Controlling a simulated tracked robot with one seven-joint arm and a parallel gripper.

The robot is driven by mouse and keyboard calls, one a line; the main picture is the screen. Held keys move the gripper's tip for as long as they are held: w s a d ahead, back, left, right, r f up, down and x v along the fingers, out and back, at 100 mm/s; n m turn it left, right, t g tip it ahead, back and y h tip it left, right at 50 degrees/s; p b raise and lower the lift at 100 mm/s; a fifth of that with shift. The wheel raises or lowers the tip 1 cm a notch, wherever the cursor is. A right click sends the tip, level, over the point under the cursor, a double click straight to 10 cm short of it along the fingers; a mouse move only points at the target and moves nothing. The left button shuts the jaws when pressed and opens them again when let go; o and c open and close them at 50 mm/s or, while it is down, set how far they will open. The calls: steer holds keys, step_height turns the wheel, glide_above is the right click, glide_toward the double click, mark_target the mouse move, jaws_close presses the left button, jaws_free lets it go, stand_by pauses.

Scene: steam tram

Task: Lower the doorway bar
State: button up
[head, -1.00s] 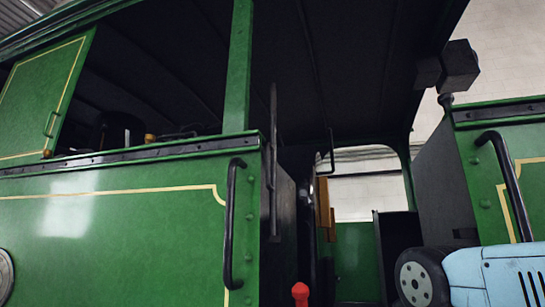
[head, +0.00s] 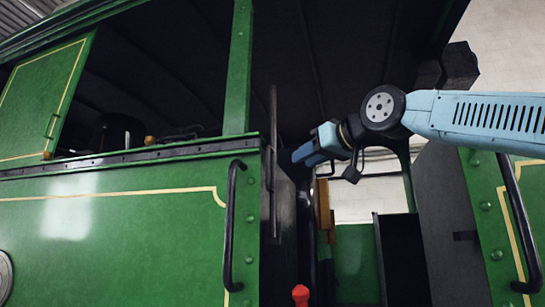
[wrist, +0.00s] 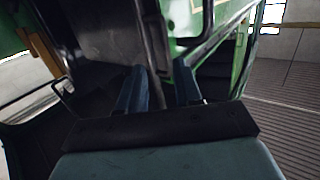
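The doorway bar (head: 273,130) is a thin dark bar standing upright at the left side of the cab doorway, close to the green post. My gripper (head: 297,157) is at the end of the pale blue arm, in the doorway just right of the bar, at about its mid-height. In the wrist view, the two blue fingers of my gripper (wrist: 161,88) stand apart with a gap between them. A dark upright strip lies beyond the fingers, but I cannot tell whether it is the bar. No contact with the bar is clear.
Black curved handrails flank the doorway, one on the left green panel (head: 230,225) and one on the right panel (head: 518,220). A red-topped lever (head: 300,294) stands low in the doorway. A dark partition (head: 450,225) lies below my arm.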

mark_target(269, 155)
steer(key=shift+t+y, duration=0.3)
steer(key=shift+y, duration=0.2)
steer(key=w+a+r, duration=0.1)
steer(key=w+a, duration=0.2)
steer(key=w+a+r, duration=0.1)
steer(key=w+a, duration=0.1)
steer(key=w, duration=0.2)
steer(key=w+a+r, duration=0.2)
steer(key=w+a, duration=0.1)
steer(key=w, duration=0.1)
steer(key=shift+w+a+r, duration=0.1)
steer(key=shift+w+a, duration=0.1)
steer(key=shift+a, duration=0.15)
jaws_close()
